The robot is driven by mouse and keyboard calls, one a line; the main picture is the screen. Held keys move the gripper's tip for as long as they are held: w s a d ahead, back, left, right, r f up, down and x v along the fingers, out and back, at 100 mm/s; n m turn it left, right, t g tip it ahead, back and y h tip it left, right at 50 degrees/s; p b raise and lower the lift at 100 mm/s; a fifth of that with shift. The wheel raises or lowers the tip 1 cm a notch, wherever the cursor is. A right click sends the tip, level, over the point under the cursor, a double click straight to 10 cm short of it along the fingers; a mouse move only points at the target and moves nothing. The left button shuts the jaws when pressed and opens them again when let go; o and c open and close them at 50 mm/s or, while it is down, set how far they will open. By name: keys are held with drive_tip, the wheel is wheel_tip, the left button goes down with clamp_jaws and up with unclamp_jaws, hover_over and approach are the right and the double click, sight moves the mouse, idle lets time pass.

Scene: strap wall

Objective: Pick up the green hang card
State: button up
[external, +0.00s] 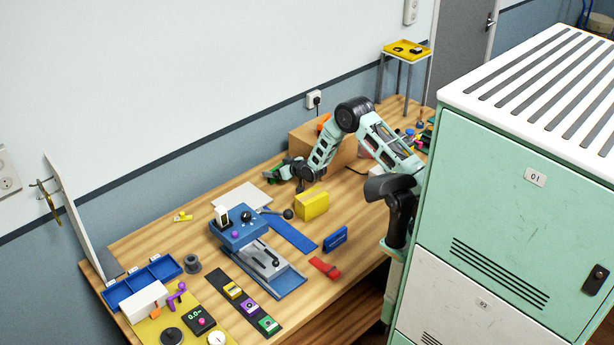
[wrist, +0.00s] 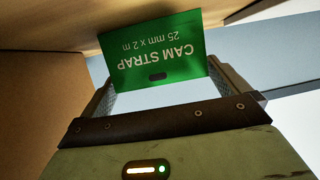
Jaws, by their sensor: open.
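The green hang card (wrist: 152,55) shows in the wrist view with "CAM STRAP 25 mm x 2 m" upside down and a small dark slot near its lower edge. My gripper (wrist: 158,83) is open, with one finger at each side of the card's lower part. I cannot tell whether either finger touches it. In the external view my gripper (external: 285,172) is low over the table beside a cardboard box.
The cardboard box (external: 340,150) stands just behind my gripper. A blue-grey clamp device (external: 262,262) and a blue tray (external: 145,281) are to the left.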

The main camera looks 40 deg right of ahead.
drive_tip(key=shift+w, duration=0.2)
drive_tip(key=c, duration=0.7)
